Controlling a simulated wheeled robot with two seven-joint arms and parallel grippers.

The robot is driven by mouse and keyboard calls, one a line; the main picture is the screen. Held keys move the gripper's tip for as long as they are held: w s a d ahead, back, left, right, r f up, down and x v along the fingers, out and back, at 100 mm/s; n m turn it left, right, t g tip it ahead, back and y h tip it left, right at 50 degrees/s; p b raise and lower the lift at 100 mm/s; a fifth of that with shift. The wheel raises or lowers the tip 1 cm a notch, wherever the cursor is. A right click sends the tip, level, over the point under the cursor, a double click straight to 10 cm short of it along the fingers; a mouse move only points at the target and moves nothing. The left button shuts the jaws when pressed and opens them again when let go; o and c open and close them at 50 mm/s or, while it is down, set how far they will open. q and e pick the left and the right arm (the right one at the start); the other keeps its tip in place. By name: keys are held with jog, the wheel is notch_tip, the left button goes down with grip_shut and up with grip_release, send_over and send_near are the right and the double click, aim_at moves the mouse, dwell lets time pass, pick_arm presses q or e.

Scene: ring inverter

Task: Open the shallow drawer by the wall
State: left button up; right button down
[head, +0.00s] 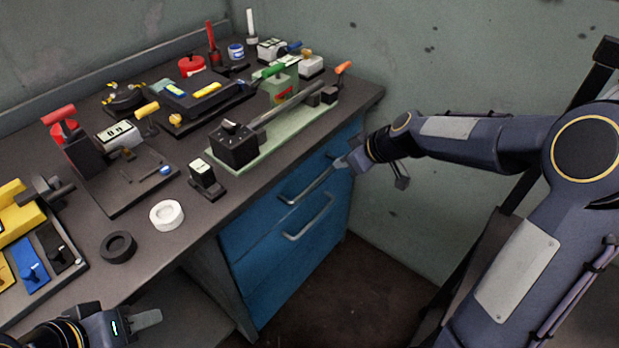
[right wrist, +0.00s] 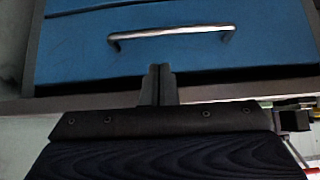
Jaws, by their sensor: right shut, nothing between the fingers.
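The shallow drawer (head: 325,166) is the upper blue front of the cabinet under the bench, at the end by the wall. It looks shut. Its metal bar handle (head: 305,187) also shows in the right wrist view (right wrist: 170,33). My right gripper (head: 343,162) is in front of the drawer's right part. In the right wrist view its two fingers (right wrist: 157,72) are pressed together and empty. The tips appear between the handle and the bench edge, apart from the handle in the picture. My left gripper (head: 148,318) is low at the left; its finger gap is not clear.
A deeper blue drawer (head: 290,262) with its own handle (head: 312,217) lies below. The bench top (head: 230,210) is crowded with fixtures, a white ring (head: 166,214) and a black ring (head: 118,246). The wall (head: 450,60) stands close beyond the cabinet; floor (head: 350,290) shows in front.

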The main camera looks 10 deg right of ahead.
send_near(309, 175)
jog(key=x, duration=0.4)
jog(key=shift+w+a, duration=0.15)
pick_arm(q)
jog(key=shift+f, duration=0.1)
